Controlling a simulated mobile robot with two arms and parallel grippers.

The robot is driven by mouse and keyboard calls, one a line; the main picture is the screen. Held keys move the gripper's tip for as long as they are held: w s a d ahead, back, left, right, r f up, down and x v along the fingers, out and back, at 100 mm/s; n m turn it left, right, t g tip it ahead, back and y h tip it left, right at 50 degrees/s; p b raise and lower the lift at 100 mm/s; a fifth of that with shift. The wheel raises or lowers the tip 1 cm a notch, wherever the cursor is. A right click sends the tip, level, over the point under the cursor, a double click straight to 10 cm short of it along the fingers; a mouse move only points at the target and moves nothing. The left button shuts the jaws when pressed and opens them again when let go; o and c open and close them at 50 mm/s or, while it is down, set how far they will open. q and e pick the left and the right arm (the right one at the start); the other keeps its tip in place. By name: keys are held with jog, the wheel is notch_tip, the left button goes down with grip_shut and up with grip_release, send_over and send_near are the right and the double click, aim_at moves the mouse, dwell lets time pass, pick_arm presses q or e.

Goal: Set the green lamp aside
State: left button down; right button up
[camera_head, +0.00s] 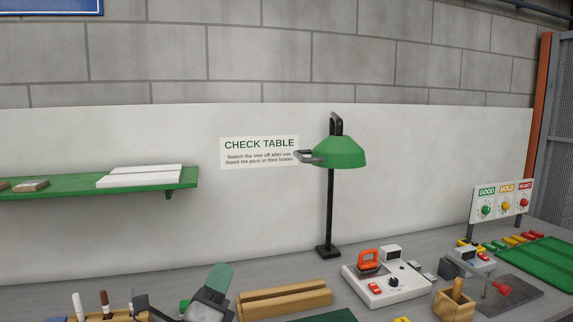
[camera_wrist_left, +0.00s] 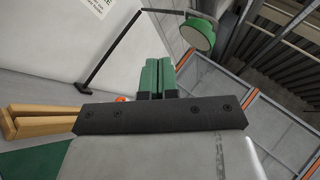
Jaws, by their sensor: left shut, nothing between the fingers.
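The green lamp (camera_head: 340,154) stands upright on a black post and square base at the back of the grey table, against the white wall panel. A short grey handle juts left from its shade. The lamp also shows tilted in the left wrist view, its shade (camera_wrist_left: 199,36) at the top. My left gripper (camera_head: 220,277) is at the bottom of the head view, left of the lamp and nearer, apart from it. Its green fingers (camera_wrist_left: 158,76) are together and empty. My right gripper is not in view.
A wooden block (camera_head: 285,299) lies in front of the lamp. A white station (camera_head: 386,286) with an orange iron stands to its right. Pens stand in a wooden holder (camera_head: 100,317) at lower left. A green shelf (camera_head: 150,184) projects at left. Green trays (camera_head: 540,262) lie far right.

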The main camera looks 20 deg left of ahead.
pick_arm(q)
jog(key=w+d+r+m+g+h, duration=0.1)
jog(key=d+r+m+g+h, duration=0.15)
jog(key=r+m+h, duration=0.75)
jog(key=d+r+m+g+h, duration=0.15)
jog(key=m+g+h, duration=0.25)
jog(key=m, duration=1.2)
jog(key=w+a+r+m+g+y, duration=0.1)
jog(key=w+a+r+m+y, duration=0.1)
jog(key=a+r+m+y, duration=0.2)
jog(key=m+y, duration=0.1)
jog(key=m, duration=0.1)
jog(key=shift+w+a+r+m, duration=0.15)
jog(key=shift+a+r+m, duration=0.05)
jog(key=shift+a+m, duration=0.2)
jog(key=shift+g, duration=0.25)
jog(key=p, duration=0.6)
send_near(298, 158)
jog(key=w, duration=0.4)
jog(key=d, duration=0.1)
jog(key=d+p, duration=0.1)
jog(key=w+d+r, duration=0.1)
jog(key=shift+d+p, duration=0.2)
jog(key=shift+p, duration=0.2)
jog(key=shift+d, duration=0.35)
